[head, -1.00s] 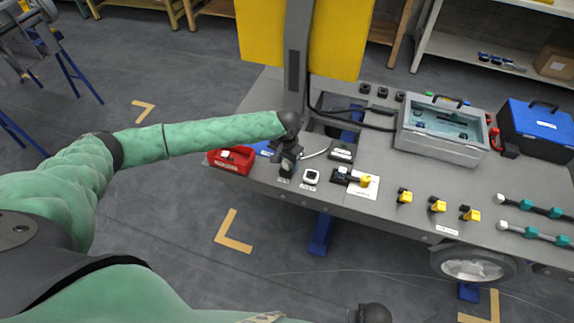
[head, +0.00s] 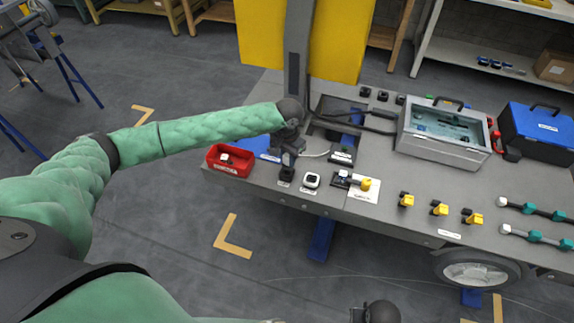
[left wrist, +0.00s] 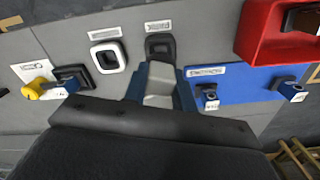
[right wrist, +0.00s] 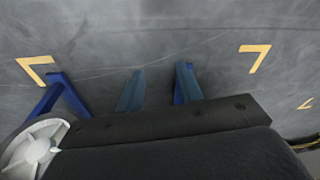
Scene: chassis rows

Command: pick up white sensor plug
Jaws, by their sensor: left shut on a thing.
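The white sensor plug (left wrist: 160,84) sits between the blue fingertips of my left gripper (left wrist: 160,92) in the left wrist view. That gripper (head: 286,168) is shut on it, over the near left part of the grey bench in the head view. A black socket (left wrist: 160,45) with a label lies just beyond the plug's far end; I cannot tell whether the plug touches it. My right gripper (right wrist: 158,88) is open and empty above the floor. Its wrist shows at the bottom of the head view.
A white-framed square part (head: 312,180) stands beside the black socket. A red bin (head: 230,168) and a blue mat (head: 258,146) are to the left. A yellow-ended connector (head: 366,184) is to the right. A grey case (head: 440,143) and a blue toolbox (head: 540,138) stand further back.

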